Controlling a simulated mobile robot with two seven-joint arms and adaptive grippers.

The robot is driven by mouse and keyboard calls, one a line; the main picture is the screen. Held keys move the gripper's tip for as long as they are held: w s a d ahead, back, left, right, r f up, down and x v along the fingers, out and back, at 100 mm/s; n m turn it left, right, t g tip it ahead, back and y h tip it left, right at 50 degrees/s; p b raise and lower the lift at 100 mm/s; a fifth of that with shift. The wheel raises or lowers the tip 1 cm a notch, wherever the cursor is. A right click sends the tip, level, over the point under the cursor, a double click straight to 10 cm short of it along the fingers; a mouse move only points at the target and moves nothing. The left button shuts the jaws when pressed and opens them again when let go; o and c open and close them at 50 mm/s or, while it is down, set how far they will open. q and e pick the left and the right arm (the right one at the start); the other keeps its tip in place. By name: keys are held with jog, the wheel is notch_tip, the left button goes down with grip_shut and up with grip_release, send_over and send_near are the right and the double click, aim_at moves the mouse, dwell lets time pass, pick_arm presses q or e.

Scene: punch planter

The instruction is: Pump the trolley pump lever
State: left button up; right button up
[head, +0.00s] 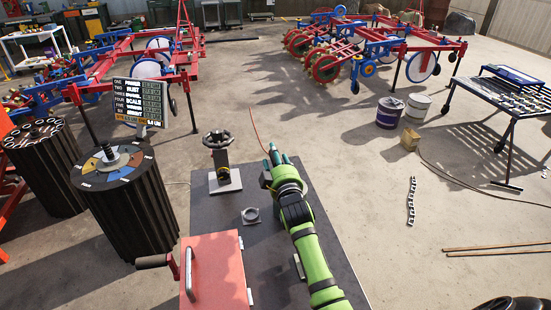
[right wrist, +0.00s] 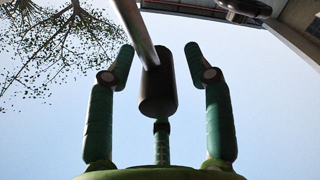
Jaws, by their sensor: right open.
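In the right wrist view, a metal lever rod (right wrist: 132,28) comes down from the top edge and ends in a dark cylindrical grip (right wrist: 157,92). My right gripper (right wrist: 160,75) points upward with its green fingers open. The grip appears between the left and right fingers with gaps on both sides; its depth relative to them is unclear. In the head view my right gripper (head: 279,156) is above the far right part of a dark-topped work surface (head: 270,275). I cannot clearly make out the lever there. My left gripper is not in view.
A black handwheel (head: 217,140) on a stand and a metal ring (head: 250,215) are left of my right arm. A red box (head: 217,272) is at the near left. Ribbed drums (head: 125,210) stand further left. Open concrete floor (head: 370,245) lies to the right.

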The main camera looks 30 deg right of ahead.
grip_shut()
jog(key=shift+d+r, duration=0.1)
jog(key=shift+r, duration=0.05)
